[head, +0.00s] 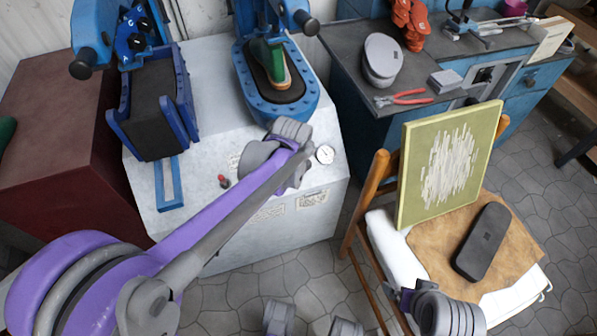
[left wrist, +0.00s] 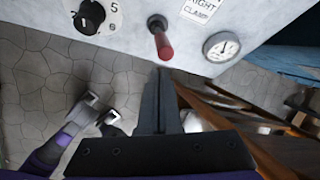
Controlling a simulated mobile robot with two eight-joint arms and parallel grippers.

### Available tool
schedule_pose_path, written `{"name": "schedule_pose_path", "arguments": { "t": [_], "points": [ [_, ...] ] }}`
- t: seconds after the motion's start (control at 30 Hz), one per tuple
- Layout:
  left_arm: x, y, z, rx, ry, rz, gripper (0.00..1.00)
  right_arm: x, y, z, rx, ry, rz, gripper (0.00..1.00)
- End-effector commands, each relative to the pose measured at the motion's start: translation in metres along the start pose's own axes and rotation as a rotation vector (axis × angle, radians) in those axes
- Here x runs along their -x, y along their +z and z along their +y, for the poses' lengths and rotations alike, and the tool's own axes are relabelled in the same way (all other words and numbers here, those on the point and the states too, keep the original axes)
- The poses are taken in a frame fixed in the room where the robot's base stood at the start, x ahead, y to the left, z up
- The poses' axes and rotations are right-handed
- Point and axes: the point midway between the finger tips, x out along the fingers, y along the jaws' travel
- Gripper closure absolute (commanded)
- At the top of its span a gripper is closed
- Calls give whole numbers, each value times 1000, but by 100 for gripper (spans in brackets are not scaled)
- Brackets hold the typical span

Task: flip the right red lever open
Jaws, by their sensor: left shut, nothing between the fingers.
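The right red lever (left wrist: 163,43) shows in the left wrist view on the white machine's front, beside the "RIGHT CLAMP" label (left wrist: 201,8). Its red grip points down toward my fingers. My left gripper (left wrist: 160,76) is shut and empty, its tips just below the grip; I cannot tell whether they touch it. In the head view my left wrist hides this lever and the fingers. Another red lever (head: 223,181) is on the same front, further left. My right gripper (head: 404,294) is at the lower right by the chair; its jaw opening is unclear.
A gauge (head: 325,154) is right of the lever, and a numbered dial (left wrist: 94,16) is left of it. A wooden chair (head: 370,200) holds a framed panel (head: 408,180) and a dark sole (head: 483,242). Tiled floor (head: 235,300) lies before the machine (head: 215,85).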

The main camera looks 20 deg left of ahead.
Motion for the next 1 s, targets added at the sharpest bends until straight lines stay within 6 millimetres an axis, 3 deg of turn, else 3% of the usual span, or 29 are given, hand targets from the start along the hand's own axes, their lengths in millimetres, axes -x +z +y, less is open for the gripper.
{"name": "schedule_pose_path", "arguments": {
  "t": [0.53,1.0],
  "points": [
    [15,3,-4,0,-1,-3,100,13,-4,0,0,0,5,0],
    [11,-4,-6,0,0,-2,100,10,-3,0,0,0,4,0]
  ]
}}
